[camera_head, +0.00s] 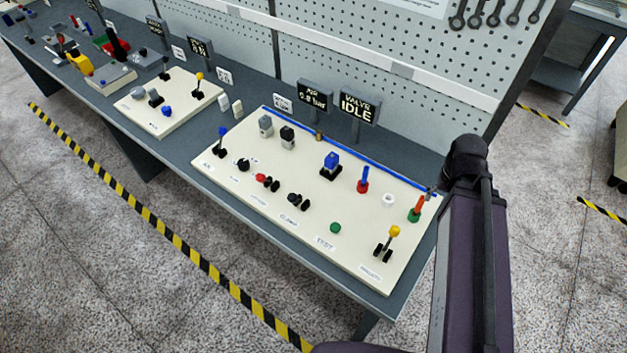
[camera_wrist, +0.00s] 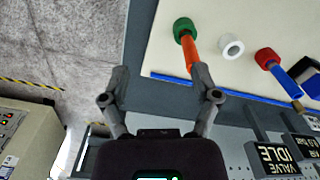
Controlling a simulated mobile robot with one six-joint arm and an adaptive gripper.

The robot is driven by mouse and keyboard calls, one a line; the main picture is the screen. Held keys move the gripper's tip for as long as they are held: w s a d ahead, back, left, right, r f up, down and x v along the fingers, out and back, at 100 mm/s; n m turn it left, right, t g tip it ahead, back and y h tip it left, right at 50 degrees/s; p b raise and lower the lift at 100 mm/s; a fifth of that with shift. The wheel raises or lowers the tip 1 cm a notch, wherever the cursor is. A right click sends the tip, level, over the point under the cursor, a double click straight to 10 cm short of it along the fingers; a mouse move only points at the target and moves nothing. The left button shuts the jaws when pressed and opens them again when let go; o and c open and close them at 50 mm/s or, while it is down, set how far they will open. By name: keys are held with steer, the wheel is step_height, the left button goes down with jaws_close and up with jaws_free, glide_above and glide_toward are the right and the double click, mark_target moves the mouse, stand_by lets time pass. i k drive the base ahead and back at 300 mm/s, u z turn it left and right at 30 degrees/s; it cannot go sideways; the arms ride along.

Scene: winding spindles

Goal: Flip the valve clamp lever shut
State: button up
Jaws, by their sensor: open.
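The pale valve panel (camera_head: 250,185) lies on the bench in the head view. A yellow-knobbed lever (camera_head: 393,233) on a black base stands upright at its near right corner. Black fittings (camera_head: 298,201) sit by a label that seems to read clamp. I cannot tell for sure which is the valve clamp lever. A blue block (camera_head: 331,160) sits on a black base near the middle. My gripper (camera_wrist: 161,72) is open and empty in the wrist view. Its right finger overlaps the end of an orange-handled part with a green collar (camera_wrist: 184,28); contact is unclear. The head view does not show the fingers.
A red-collared blue part (camera_head: 363,181) and a white ring (camera_head: 389,200) stand along the panel's right half. A blue bar (camera_head: 345,150) edges the back. Signs (camera_head: 358,107) stand behind, one reading valve idle. A pegboard rises beyond. Floor is open to the right.

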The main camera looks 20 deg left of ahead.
mark_target(293, 197)
steer(key=u, duration=0.5)
steer(key=k, duration=1.35)
steer(key=z, duration=0.4)
